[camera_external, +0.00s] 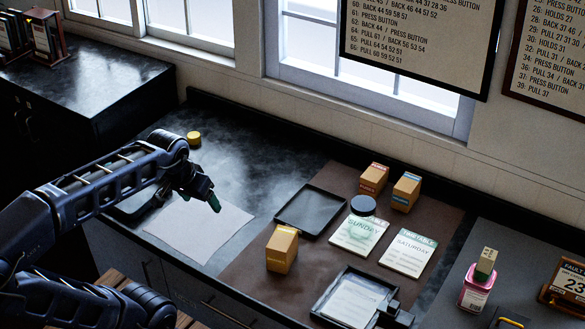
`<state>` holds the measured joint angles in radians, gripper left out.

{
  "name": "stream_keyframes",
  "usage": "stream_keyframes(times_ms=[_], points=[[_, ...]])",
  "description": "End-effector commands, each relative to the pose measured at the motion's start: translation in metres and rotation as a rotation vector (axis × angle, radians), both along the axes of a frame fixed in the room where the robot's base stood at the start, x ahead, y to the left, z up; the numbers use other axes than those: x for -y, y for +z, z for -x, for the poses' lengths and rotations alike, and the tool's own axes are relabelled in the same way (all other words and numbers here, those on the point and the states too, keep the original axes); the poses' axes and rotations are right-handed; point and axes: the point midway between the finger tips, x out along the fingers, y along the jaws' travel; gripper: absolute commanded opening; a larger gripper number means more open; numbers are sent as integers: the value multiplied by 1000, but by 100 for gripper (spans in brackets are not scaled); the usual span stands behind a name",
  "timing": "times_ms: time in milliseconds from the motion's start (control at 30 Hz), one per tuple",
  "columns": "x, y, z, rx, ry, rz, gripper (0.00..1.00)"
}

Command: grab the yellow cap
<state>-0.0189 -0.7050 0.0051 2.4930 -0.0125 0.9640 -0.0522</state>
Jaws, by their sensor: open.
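A small yellow cap (194,138) lies on the dark counter, left of the picture's middle and close to the back of my wrist. My gripper (202,200) is open and empty, with its green-tipped fingers pointing down above a white sheet (200,229). The cap is apart from my fingers, behind them and a little to the left. My wrist partly covers the counter just in front of the cap.
An empty black tray (310,210), wooden boxes (282,249), printed cards (408,251) and a dark round-lidded jar (363,205) stand to the right. A pink bottle (476,288) is at far right. Windows and wall boards are behind. Counter right of the cap is clear.

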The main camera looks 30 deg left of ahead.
Motion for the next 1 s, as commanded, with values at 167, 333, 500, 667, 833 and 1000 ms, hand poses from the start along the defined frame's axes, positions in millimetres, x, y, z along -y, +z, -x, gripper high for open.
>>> stream_keyframes(times_ms=[167,333,500,667,833,1000], points=[[-12,23,-46,-30,158,73,73],[-29,41,-93,-56,321,148,73],[-51,53,-141,-79,482,219,73],[-76,58,-187,-103,635,285,73],[-108,59,-234,-125,797,355,73],[-145,53,-281,-148,960,423,73]])
